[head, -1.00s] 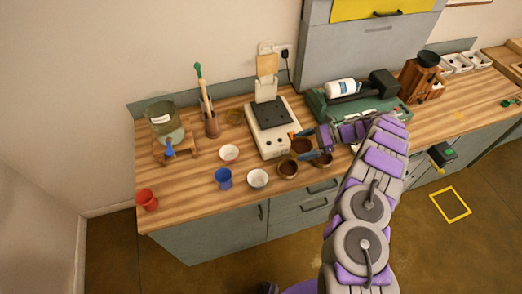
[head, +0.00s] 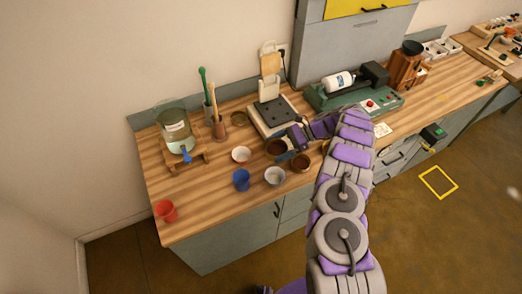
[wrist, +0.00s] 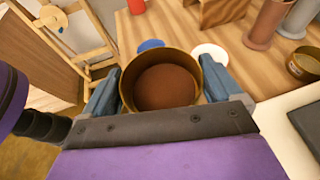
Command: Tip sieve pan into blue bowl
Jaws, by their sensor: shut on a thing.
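My gripper (head: 288,144) is shut on the sieve pan (head: 276,147), a round brass-rimmed pan. In the wrist view the blue fingers of my gripper (wrist: 161,80) press on both sides of the sieve pan (wrist: 163,92), which looks about level and has brown powder inside. The blue bowl (head: 241,180) stands near the front edge of the table, to the front left of the pan. In the wrist view only a piece of the blue bowl (wrist: 150,45) shows beyond the pan's rim; the rest is hidden.
A white bowl (head: 274,176) and a dark bowl with brown contents (head: 300,163) stand right of the blue bowl. A pale bowl (head: 241,154) is behind it. A red cup (head: 166,210) stands at the front left corner. A scale (head: 272,115) is behind the pan.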

